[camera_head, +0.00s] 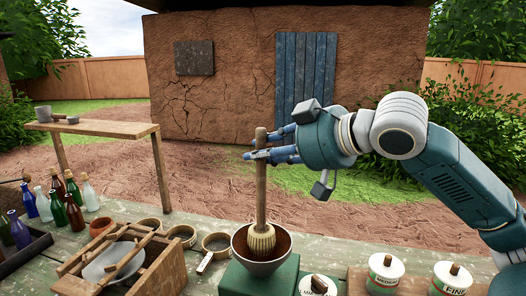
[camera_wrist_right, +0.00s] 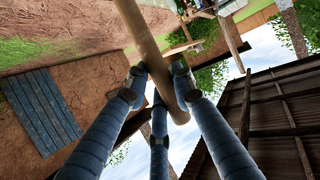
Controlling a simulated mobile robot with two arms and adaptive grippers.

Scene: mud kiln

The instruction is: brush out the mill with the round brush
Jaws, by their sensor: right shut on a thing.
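My right gripper (camera_head: 270,146) is shut on the upright wooden handle of the round brush (camera_head: 262,190), near its top. The ribbed pale head of the brush sits inside a dark brown bowl-shaped mill (camera_head: 286,257) on a green base. Whether the head touches the bowl's bottom is hidden by the rim. In the right wrist view my blue fingers (camera_wrist_right: 158,85) close around the handle (camera_wrist_right: 150,48), and the brush head is out of view. My left gripper is not in view.
A small lidded container (camera_head: 318,285) stands close in front.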

